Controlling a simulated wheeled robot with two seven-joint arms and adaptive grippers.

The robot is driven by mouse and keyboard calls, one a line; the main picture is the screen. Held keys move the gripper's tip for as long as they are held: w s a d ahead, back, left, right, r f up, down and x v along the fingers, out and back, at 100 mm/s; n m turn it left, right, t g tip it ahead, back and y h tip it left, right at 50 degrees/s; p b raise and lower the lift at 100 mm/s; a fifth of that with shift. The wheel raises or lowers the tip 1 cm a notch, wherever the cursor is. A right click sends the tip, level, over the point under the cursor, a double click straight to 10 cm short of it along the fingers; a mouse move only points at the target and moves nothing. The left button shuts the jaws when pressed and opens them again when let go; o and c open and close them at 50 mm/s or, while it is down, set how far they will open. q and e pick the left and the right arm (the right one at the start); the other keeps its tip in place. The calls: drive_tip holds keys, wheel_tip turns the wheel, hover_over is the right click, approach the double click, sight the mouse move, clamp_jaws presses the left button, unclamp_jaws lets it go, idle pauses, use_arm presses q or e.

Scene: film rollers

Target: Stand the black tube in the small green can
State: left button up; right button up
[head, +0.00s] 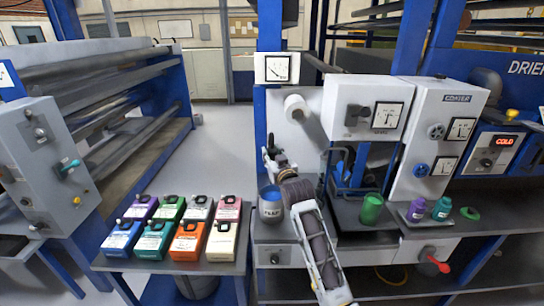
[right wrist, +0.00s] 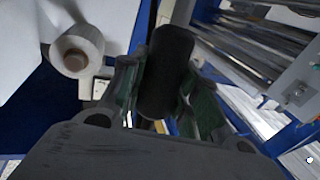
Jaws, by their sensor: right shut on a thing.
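The black tube (right wrist: 168,72) is between the fingers of my right gripper (head: 272,160) in the right wrist view. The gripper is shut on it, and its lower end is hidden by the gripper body. In the head view I cannot clearly tell the tube from the dark gripper parts. The small green can (head: 372,209) stands upright on the grey worktop, to the right of my right arm and apart from the gripper. My left gripper is not in view.
A blue-topped can (head: 270,205) stands just below my right gripper. A white roll (head: 297,107) juts from the machine. Several coloured boxes (head: 188,240) fill the left table.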

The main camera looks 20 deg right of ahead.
sight(272, 146)
drive_tip(key=shift+r+p, duration=1.45)
drive_tip(key=shift+r, duration=0.35)
drive_tip(key=shift+r+p, duration=1.75)
drive_tip(key=shift+r, duration=0.3)
